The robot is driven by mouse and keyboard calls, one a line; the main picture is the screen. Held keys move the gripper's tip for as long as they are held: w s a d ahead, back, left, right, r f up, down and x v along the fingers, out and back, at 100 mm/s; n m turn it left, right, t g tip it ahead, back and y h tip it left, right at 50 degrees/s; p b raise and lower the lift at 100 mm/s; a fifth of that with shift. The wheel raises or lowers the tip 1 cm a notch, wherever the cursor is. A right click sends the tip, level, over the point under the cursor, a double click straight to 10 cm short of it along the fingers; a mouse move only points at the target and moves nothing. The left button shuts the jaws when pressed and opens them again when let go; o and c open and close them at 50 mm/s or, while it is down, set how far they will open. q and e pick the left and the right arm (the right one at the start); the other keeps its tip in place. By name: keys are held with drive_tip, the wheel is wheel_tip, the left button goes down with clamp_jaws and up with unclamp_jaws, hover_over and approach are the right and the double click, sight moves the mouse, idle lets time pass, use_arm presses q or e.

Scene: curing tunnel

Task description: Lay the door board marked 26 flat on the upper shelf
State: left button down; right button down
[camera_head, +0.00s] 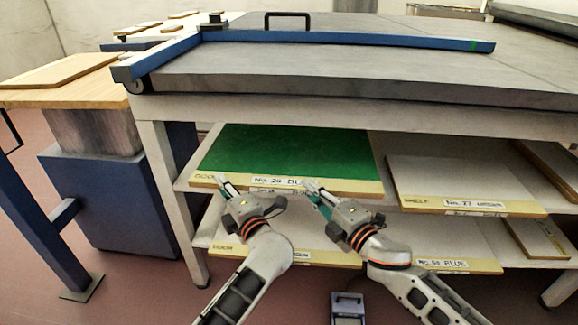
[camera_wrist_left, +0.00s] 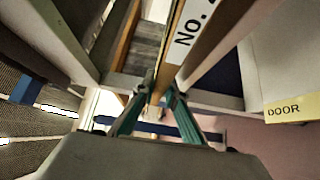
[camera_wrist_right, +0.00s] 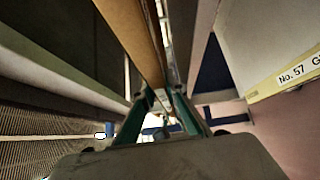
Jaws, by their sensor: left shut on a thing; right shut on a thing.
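The door board (camera_head: 290,150) has a green top and a pale front edge with a label that seems to read No. 26, partly hidden by my grippers. It lies about level in the left bay of the upper shelf (camera_head: 390,210). I cannot tell whether it rests fully on the shelf. My left gripper (camera_head: 224,186) is shut on its front edge left of the label, and my right gripper (camera_head: 316,194) is shut on the same edge further right. The board's edge also shows between the fingers in the left wrist view (camera_wrist_left: 188,30) and the right wrist view (camera_wrist_right: 136,40).
A white-topped board marked No. 27, SHELF (camera_head: 460,180) lies to the right on the upper shelf. Several boards lie on the lower shelf, one with a DOOR label (camera_head: 222,248). A thick table top (camera_head: 350,80) hangs above. A blue cabinet (camera_head: 110,200) stands left.

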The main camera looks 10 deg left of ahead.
use_arm(q)
drive_tip(key=shift+r, duration=0.25)
use_arm(e)
drive_tip(key=shift+r, duration=0.1)
